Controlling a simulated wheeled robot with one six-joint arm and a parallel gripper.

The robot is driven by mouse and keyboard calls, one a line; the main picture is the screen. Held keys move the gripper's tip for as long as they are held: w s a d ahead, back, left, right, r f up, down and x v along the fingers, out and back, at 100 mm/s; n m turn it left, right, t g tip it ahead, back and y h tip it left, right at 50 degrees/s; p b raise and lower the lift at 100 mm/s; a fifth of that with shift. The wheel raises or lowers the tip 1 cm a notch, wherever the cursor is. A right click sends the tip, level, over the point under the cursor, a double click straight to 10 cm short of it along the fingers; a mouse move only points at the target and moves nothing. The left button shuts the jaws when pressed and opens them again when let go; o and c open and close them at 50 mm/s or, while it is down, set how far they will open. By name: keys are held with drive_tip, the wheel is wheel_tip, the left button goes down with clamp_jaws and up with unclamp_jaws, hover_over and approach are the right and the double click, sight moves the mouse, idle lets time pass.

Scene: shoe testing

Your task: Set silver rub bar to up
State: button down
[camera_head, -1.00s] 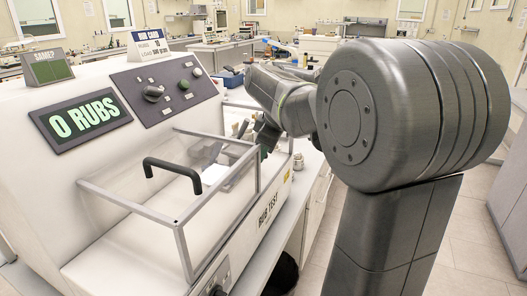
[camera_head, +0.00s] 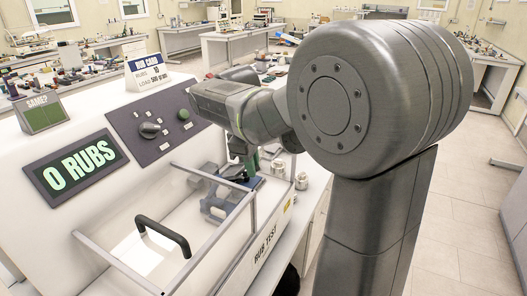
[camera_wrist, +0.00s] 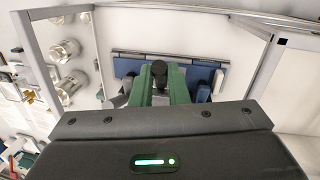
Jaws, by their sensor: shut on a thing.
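My gripper (camera_head: 252,166) reaches down at the far right end of the clear-walled bay of the rub tester. In the wrist view, its green fingers (camera_wrist: 160,88) are shut on a dark knob (camera_wrist: 160,70), which I take to be the grip of the silver rub bar. In the head view, the blue and grey assembly (camera_head: 216,206) sits in the bay below my gripper. The fingers hide much of the bar, so its tilt is unclear.
The bay's clear guard (camera_head: 118,262) has a metal frame and a black handle (camera_head: 163,233). The display (camera_head: 76,167) reads 0 RUBS, beside a knob panel (camera_head: 155,125). Silver cylinders (camera_head: 301,180) stand on the bench right of the bay.

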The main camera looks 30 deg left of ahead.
sight(236, 173)
drive_tip(key=a+r+h, duration=0.1)
drive_tip(key=a+r+h+p, duration=0.1)
drive_tip(key=a+h, duration=0.1)
drive_tip(key=a+r+h+p, duration=0.1)
drive_tip(key=a+r, duration=0.1)
drive_tip(key=shift+s+r+t+h, duration=0.1)
drive_tip(key=shift+s+t+h, duration=0.2)
drive_tip(key=shift+h, duration=0.1)
drive_tip(key=shift+s+a+r+n+h, duration=0.15)
drive_tip(key=shift+a+r+h, duration=0.15)
drive_tip(key=shift+a+h, duration=0.3)
drive_tip(key=shift+a+r+n+h, duration=0.15)
drive_tip(key=shift+a+r+h, duration=0.1)
drive_tip(key=shift+a+h, duration=0.3)
drive_tip(key=c, duration=1.4)
unclamp_jaws()
